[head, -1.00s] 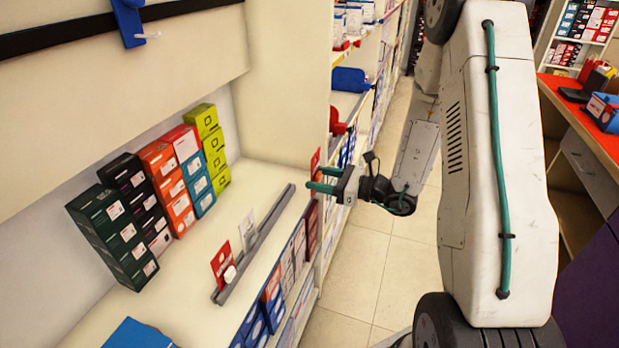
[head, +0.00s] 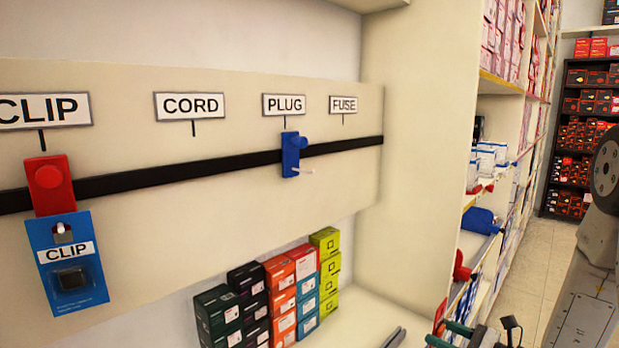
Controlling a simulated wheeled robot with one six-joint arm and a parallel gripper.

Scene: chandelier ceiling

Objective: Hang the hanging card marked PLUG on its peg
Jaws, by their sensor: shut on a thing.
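The PLUG sign (head: 284,104) is on the back panel, and under it a blue peg holder (head: 291,154) sits on the black rail with its thin peg sticking out, bare. My gripper (head: 448,336) shows at the bottom edge, low and to the right of that peg, with green fingers cut off by the frame. It is shut on a red card (head: 440,314), seen only as a narrow edge above the fingers. Its lettering cannot be read from here.
A blue CLIP card (head: 68,265) hangs from the red holder (head: 50,186) at left. The CORD sign (head: 190,106) and FUSE sign (head: 343,105) have no holder below. Stacked boxes (head: 281,288) stand beneath the panel. A side wall (head: 410,170) bounds the right.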

